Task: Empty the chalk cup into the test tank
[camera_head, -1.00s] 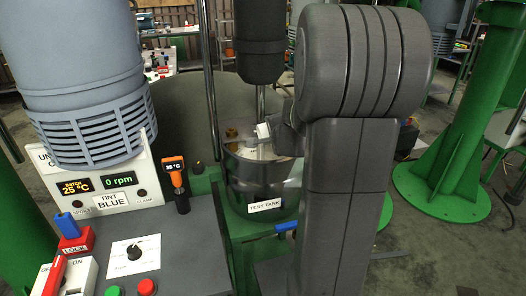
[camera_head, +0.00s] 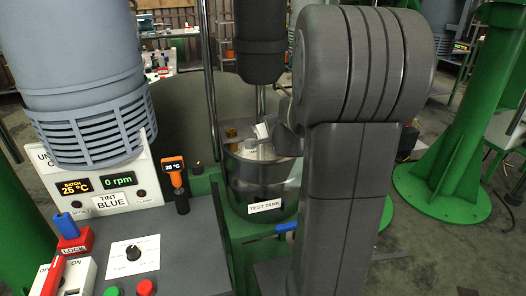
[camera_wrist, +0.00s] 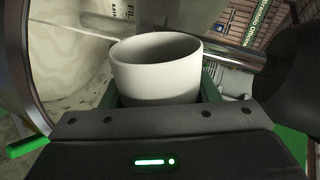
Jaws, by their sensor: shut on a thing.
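The white chalk cup (camera_wrist: 155,75) is in my gripper (camera_wrist: 160,98), between its green fingers, in the wrist view. Its rim shows, but its contents cannot be made out. In the head view the cup (camera_head: 262,131) is small, tilted, and above the opening of the test tank (camera_head: 258,185). My arm hides the tank's right side. The tank is a metal vessel with a "TEST TANK" label (camera_head: 265,205). In the wrist view, the tank's round rim and a pale, wavy surface (camera_wrist: 68,60) lie left of the cup.
A dark mixer motor (camera_head: 260,45) and its shaft stand over the tank. A control panel (camera_head: 135,255) with a display reading 0 rpm is at the left, under a large grey motor (camera_head: 80,60). A green column (camera_head: 450,120) stands at the right.

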